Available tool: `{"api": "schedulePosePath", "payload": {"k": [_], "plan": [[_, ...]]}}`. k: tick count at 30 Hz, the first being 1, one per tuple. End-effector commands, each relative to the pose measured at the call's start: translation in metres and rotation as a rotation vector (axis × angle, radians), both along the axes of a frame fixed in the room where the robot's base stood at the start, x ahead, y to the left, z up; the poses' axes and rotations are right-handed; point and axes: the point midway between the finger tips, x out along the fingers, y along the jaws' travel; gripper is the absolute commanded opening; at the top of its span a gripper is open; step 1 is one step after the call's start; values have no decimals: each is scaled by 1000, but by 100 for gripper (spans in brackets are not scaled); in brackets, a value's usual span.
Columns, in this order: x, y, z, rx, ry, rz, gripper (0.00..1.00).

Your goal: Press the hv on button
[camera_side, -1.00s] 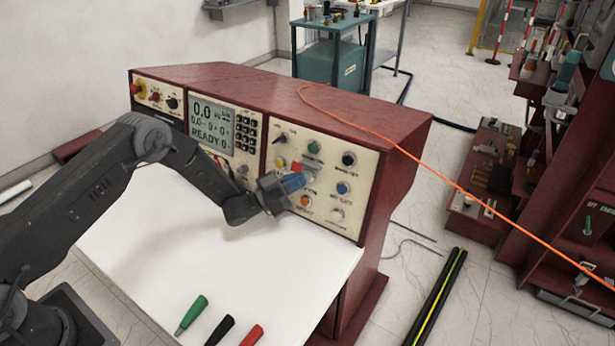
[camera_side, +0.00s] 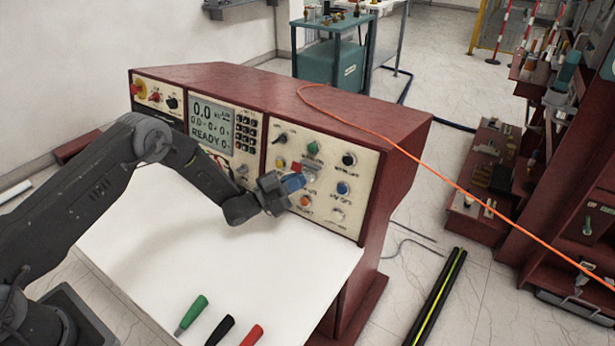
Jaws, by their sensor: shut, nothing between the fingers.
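The red console's right-hand panel (camera_side: 366,190) carries several round buttons. They include a green one (camera_side: 313,147), a yellow one (camera_side: 280,162), a black one (camera_side: 348,159), a blue one (camera_side: 343,188), an orange one (camera_side: 305,201) and a white one (camera_side: 337,215). Their labels are too small to read surely, so I cannot tell which is the hv on button.
The console's display (camera_side: 211,126) reads 0.0 and READY. A white worktop (camera_side: 200,235) lies below the panel, with green (camera_side: 192,314), black (camera_side: 220,330) and red (camera_side: 252,335) handles at its front edge. An orange cable (camera_side: 460,187) runs from the console top to the right.

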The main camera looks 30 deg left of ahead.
Motion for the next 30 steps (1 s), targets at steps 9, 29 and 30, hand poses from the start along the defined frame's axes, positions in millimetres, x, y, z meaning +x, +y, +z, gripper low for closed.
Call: {"api": "schedulePosePath", "payload": {"k": [9, 29, 30], "plan": [[2, 0, -1, 0, 0, 0, 0], [9, 0, -2, 0, 0, 0, 0], [9, 0, -2, 0, 0, 0, 0]]}}
